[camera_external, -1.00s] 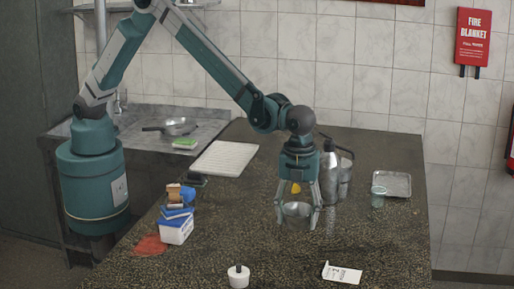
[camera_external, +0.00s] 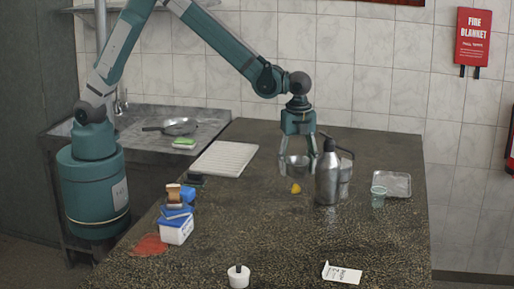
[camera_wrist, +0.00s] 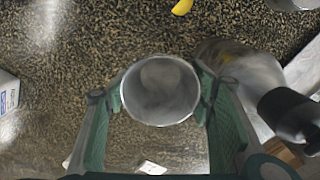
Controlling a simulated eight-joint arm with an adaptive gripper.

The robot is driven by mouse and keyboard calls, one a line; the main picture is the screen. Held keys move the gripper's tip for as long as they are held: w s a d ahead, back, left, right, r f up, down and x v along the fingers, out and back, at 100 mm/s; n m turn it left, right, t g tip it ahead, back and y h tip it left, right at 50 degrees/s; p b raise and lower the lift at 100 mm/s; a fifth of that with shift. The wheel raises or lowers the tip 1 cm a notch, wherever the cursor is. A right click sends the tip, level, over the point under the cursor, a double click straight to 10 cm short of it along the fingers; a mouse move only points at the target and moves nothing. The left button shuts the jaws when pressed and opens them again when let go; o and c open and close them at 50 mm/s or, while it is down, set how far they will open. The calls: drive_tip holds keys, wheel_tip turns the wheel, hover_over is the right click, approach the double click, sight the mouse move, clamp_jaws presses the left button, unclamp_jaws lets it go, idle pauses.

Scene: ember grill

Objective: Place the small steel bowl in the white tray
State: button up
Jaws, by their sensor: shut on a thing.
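The small steel bowl (camera_external: 295,163) is held between the fingers of my gripper (camera_external: 297,170), above the dark counter and left of the steel bottle. In the wrist view the bowl (camera_wrist: 160,90) shows its round opening, with a finger at each side of its rim. An off-white ribbed tray (camera_external: 223,159) lies at the back left of the counter, left of my gripper, and looks empty. It does not show in the wrist view.
A tall steel bottle (camera_external: 328,175) stands close to the right of my gripper. A yellow piece (camera_external: 296,188) lies below. Blue and white boxes (camera_external: 176,230) sit front left.

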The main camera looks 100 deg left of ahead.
drive_tip(key=s+a+n, duration=0.2)
drive_tip(key=s+a, duration=0.4)
drive_tip(key=a, duration=0.5)
drive_tip(key=n+b, duration=0.4)
drive_tip(key=n, duration=0.5)
hover_over(227, 157)
drive_tip(key=shift+d+f, duration=0.1)
drive_tip(key=shift+f, duration=0.55)
drive_tip(key=shift+f, duration=2.9)
drive_tip(key=shift+f, duration=0.15)
drive_tip(key=shift+f, duration=1.95)
drive_tip(key=shift+f, duration=0.15)
